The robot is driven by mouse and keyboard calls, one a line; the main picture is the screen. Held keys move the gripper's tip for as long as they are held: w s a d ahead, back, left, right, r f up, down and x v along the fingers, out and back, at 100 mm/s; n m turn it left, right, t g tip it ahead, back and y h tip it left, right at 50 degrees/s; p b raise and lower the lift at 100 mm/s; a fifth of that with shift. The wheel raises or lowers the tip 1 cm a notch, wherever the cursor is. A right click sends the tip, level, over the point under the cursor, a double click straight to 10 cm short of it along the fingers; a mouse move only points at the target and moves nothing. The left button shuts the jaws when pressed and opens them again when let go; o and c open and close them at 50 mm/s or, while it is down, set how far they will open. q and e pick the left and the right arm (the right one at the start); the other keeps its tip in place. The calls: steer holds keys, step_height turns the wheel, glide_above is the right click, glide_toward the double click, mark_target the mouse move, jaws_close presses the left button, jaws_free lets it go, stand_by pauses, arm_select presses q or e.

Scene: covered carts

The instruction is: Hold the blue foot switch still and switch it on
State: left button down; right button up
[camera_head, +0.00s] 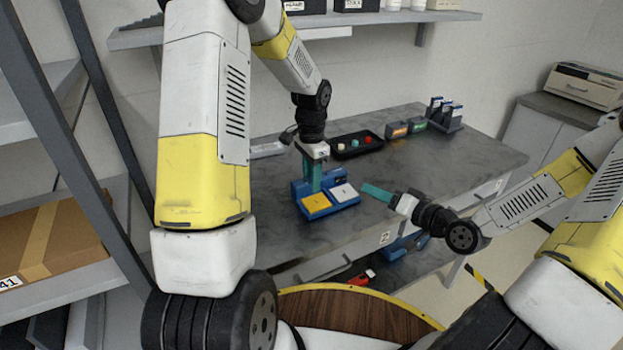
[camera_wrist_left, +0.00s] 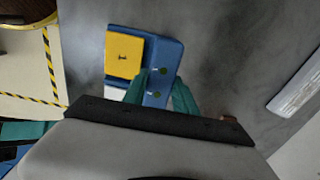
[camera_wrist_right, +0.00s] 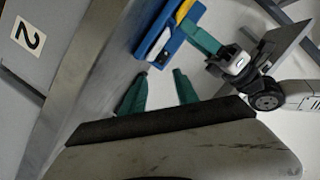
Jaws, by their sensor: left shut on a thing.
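The blue foot switch (camera_head: 328,208) sits on the grey table with a yellow pedal (camera_head: 314,203) and a white pedal (camera_head: 343,192). In the left wrist view the yellow pedal (camera_wrist_left: 124,55) bears a 1, and the white one is partly hidden. My left gripper (camera_head: 313,184) comes down from above and is shut on the blue rear part of the switch (camera_wrist_left: 166,62). My right gripper (camera_head: 372,189) is right of the switch, apart from it and empty. In the right wrist view its teal fingers (camera_wrist_right: 159,82) stand apart, and the switch (camera_wrist_right: 161,42) lies beyond them.
Behind the switch is a black tray (camera_head: 345,150) with small coloured pieces. Orange and green boxes (camera_head: 397,131) and a rack (camera_head: 445,117) stand at the back right. A pale bar (camera_head: 266,150) lies at the back left.

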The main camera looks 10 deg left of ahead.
stand_by(0.4)
